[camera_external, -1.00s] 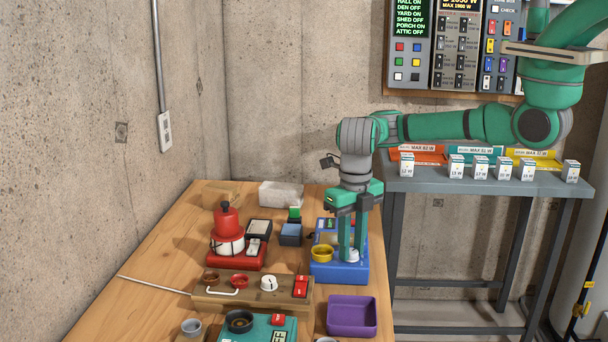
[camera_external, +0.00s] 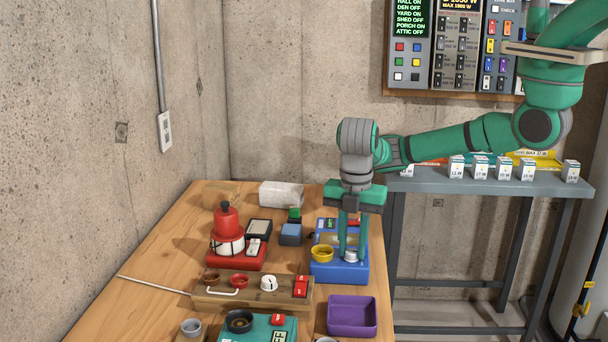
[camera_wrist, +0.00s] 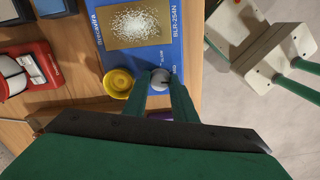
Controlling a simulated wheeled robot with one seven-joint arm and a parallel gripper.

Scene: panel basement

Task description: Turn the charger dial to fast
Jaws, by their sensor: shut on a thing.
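A pale round dial (camera_external: 351,256) sits at the front right of a blue device (camera_external: 336,274) on the wooden table. My gripper (camera_external: 352,252) points straight down with its two green fingers closed around the dial. The wrist view shows the dial (camera_wrist: 160,79) between the fingertips; its mark and the small labels beside it are too small to read. A yellow cup-like part (camera_wrist: 119,82) is next to the dial on the blue device. I cannot read a word naming the device as the charger.
A wooden box (camera_external: 240,293) with a white dial and red switches stands in front of the blue device. A purple tray (camera_external: 352,316) is at front right. A red device (camera_external: 237,257) and a blue block (camera_external: 290,234) are to the left.

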